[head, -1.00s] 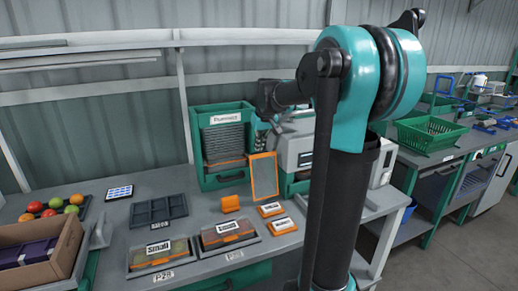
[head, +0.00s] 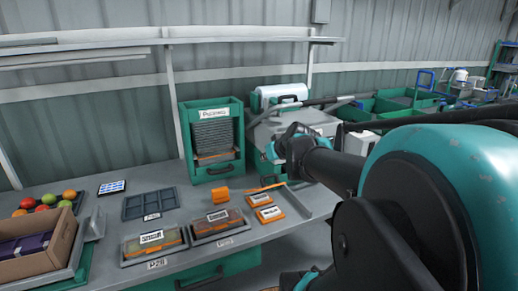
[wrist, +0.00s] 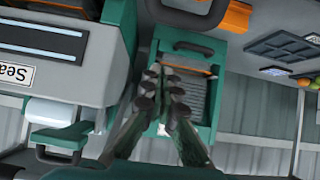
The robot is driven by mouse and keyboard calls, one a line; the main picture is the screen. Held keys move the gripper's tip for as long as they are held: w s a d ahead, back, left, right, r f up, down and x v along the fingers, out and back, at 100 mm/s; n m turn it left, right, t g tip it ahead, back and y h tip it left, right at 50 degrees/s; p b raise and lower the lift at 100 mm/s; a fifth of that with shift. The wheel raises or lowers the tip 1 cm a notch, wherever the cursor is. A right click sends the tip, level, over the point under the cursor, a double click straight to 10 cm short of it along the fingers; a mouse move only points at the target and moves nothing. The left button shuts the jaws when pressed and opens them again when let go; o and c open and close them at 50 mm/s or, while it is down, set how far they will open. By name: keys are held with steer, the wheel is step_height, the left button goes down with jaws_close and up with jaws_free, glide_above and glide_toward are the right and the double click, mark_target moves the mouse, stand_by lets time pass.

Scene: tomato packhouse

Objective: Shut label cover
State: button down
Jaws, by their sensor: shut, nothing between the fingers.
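The label cover (head: 266,188) shows in the head view as a thin orange strip, seen nearly edge-on, low over the bench in front of the grey sealing machine. Whether it is fully down cannot be told. My gripper (head: 284,147) is above and to the right of it, in front of the machine, partly hidden by my arm. In the wrist view my gripper (wrist: 165,78) is shut and empty, its fingers over the green printer rack. Which orange part at the top of the wrist view belongs to the cover is unclear.
The green rack (head: 184,130) stands left of the grey sealing machine (head: 312,121). An orange block (head: 220,196) and two orange-edged label boxes (head: 269,214) lie on the bench. Trays (head: 124,213) and a cardboard box (head: 64,240) are farther left.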

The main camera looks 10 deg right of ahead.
steer(key=shift+s+d+f, duration=0.35)
steer(key=shift+s+f, duration=1.65)
steer(key=shift+f, duration=0.45)
steer(key=shift+s+d+f, duration=0.4)
steer(key=shift+s+f, duration=1.65)
steer(key=shift+f, duration=0.35)
steer(key=shift+s+d+f, duration=0.35)
steer(key=shift+s+f, duration=1.65)
steer(key=shift+f, duration=0.45)
steer(key=shift+w+f, duration=0.2)
steer(key=shift+w, duration=0.05)
steer(key=shift+r, duration=0.15)
